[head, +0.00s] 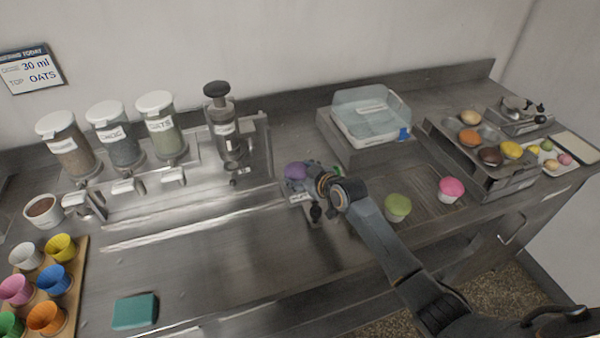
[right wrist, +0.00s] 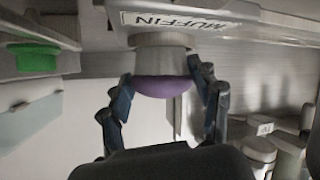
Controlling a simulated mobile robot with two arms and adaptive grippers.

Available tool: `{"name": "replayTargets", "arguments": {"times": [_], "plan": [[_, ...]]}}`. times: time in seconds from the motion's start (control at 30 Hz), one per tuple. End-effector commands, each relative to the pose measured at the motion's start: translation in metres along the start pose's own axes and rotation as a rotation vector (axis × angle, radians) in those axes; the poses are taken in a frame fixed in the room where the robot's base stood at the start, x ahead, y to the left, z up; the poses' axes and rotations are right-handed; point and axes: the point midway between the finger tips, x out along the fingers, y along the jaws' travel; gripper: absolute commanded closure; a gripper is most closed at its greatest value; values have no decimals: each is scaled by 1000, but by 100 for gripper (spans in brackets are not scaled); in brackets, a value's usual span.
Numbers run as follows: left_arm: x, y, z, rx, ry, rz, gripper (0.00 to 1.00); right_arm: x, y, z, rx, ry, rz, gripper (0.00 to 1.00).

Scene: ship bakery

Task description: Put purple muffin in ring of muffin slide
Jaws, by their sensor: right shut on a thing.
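The purple muffin (head: 296,171) has a purple top and a pale cup. My right gripper (head: 311,179) is shut on it, and the fingers show on both sides of it in the right wrist view (right wrist: 163,95). In that view the purple top (right wrist: 163,86) points down in the picture and the cup meets or overlaps a metal part labelled MUFFIN (right wrist: 195,20). The muffin slide (head: 300,196) lies right at the gripper in the head view. Its ring is hidden, so I cannot tell whether the cup sits inside it. My left gripper is not in view.
A green muffin (head: 397,207) and a pink muffin (head: 451,189) stand right of my right arm. A clear-lidded box (head: 370,115) is behind. Dispensers (head: 160,125) and a press (head: 226,130) stand left. A teal sponge (head: 135,311) lies in front; the counter's middle is clear.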

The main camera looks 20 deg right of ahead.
Motion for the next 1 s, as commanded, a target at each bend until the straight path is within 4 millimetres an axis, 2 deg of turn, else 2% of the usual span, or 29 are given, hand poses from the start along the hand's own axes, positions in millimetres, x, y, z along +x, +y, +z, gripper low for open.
{"name": "replayTargets", "arguments": {"times": [0.03, 0.07, 0.13, 0.17, 0.47, 0.63, 0.77, 1.0], "plan": [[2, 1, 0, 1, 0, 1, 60, 1, -1, 2, 0, 0, 0, 55], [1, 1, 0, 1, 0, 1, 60, 1, 0, 1, 0, 0, 0, 31], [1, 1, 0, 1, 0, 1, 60, 1, 0, 1, 0, 0, 0, 17], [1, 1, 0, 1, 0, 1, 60, 1, 0, 1, 0, 0, 0, 14], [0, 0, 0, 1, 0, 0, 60, 0, 0, 0, 0, 0, 0, 14], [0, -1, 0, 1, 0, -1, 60, -8, 0, -1, -1, 1, 0, 14], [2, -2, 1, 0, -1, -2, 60, -26, 1, 0, -2, 1, 1, 14], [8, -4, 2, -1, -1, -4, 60, -74, 0, 1, -4, 0, 1, 14]]}}
